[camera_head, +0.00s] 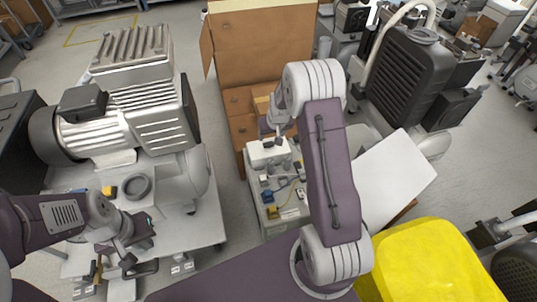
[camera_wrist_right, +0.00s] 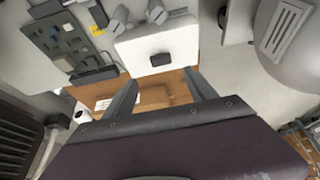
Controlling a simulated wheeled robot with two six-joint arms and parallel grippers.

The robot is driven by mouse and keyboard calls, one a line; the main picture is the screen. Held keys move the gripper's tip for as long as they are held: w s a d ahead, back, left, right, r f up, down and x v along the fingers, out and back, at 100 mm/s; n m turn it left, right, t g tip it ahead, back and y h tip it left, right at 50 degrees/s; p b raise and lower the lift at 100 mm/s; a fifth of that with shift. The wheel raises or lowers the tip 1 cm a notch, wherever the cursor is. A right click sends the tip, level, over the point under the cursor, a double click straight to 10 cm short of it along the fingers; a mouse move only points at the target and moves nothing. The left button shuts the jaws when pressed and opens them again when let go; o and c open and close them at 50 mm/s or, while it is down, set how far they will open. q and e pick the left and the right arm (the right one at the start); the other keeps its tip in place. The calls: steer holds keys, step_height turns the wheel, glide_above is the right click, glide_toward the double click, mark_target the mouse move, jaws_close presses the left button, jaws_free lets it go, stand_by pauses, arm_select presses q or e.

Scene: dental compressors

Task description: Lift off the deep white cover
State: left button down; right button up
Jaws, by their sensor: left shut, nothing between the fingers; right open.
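The white cover (camera_head: 268,153) sits on the electrical box (camera_head: 276,200) in the middle of the head view, among small coloured parts and wires. In the right wrist view the white cover (camera_wrist_right: 185,42) has a black handle (camera_wrist_right: 160,58) on its face. My right gripper (camera_head: 279,128) is at the cover's far side in the head view, partly hidden by its own wrist. In the right wrist view the right gripper (camera_wrist_right: 160,92) is open, its fingers apart and short of the handle, with nothing between them. My left gripper (camera_head: 138,258) is shut and empty at the lower left.
An open cardboard box (camera_head: 262,50) stands behind the cover. A large grey compressor (camera_head: 150,110) on a white base is at the left. A white panel (camera_head: 400,178) and a yellow bin (camera_head: 430,265) are at the right. A dark compressor (camera_head: 408,75) stands behind them.

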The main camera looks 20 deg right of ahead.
mark_target(268, 144)
steer(key=b+x, duration=0.1)
steer(key=x, duration=0.2)
steer(key=shift+s+f+b, duration=0.15)
steer(key=shift+b, duration=0.25)
steer(key=shift+w+f, duration=0.25)
steer(key=b+x, duration=0.2)
steer(key=x, duration=0.1)
steer(key=b+x, duration=0.2)
steer(key=shift+s+a+f, duration=0.2)
steer(key=shift+s, duration=0.05)
steer(key=shift+r, duration=0.1)
jaws_close()
